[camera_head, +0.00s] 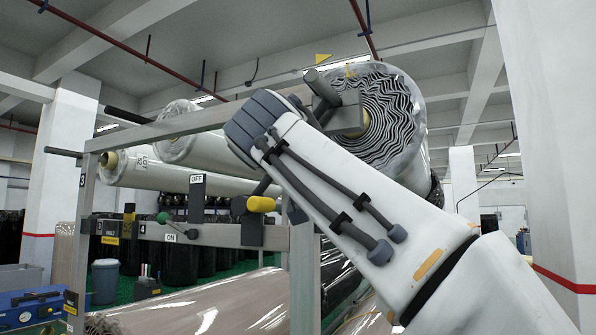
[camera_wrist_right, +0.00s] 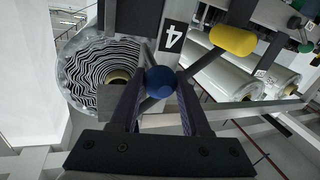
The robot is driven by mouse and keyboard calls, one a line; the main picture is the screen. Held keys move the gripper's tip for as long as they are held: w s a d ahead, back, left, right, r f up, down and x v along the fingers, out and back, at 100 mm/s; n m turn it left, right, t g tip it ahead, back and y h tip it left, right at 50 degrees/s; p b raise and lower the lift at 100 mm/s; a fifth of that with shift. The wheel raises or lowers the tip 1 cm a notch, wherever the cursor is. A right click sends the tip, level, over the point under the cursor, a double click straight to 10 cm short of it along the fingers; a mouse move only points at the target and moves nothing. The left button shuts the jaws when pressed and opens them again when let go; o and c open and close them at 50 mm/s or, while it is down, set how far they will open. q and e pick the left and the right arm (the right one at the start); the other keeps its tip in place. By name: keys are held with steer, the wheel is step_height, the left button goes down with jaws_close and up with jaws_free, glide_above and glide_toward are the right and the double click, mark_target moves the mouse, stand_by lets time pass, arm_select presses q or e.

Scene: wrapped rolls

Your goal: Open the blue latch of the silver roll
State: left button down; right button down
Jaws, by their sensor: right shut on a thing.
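The blue latch knob (camera_wrist_right: 160,80) sits between the two dark fingers of my right gripper (camera_wrist_right: 161,90) in the wrist view, and the gripper is shut on it. A large plastic-wrapped roll with a wavy black-and-silver end (camera_head: 385,118) rests high behind my right arm in the head view. It also shows in the wrist view (camera_wrist_right: 92,68). In the head view my right wrist hides the fingers and the blue knob. My left gripper is not in view.
A yellow knob (camera_head: 261,204) and a green knob (camera_head: 162,217) sit on the grey rack, near "OFF" (camera_head: 196,179) and "ON" labels. Pale wrapped rolls (camera_head: 165,174) lie behind at the left. A brownish wrapped roll (camera_head: 210,308) lies below.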

steer(key=shift+w+a+f, duration=0.1)
steer(key=shift+a+f, duration=0.1)
steer(key=c, duration=0.7)
jaws_free()
steer(key=shift+c, duration=0.2)
steer(key=o, duration=0.4)
steer(key=shift+w, duration=0.15)
steer(key=shift+c, duration=0.2)
steer(key=shift+d+r, duration=0.1)
steer(key=shift+d, duration=0.05)
steer(key=shift+s+b, duration=0.3)
steer(key=shift+s, duration=0.3)
steer(key=s+b, duration=0.3)
steer(key=s, duration=0.6)
steer(key=shift+s+a, duration=0.25)
steer(key=shift+a, duration=0.15)
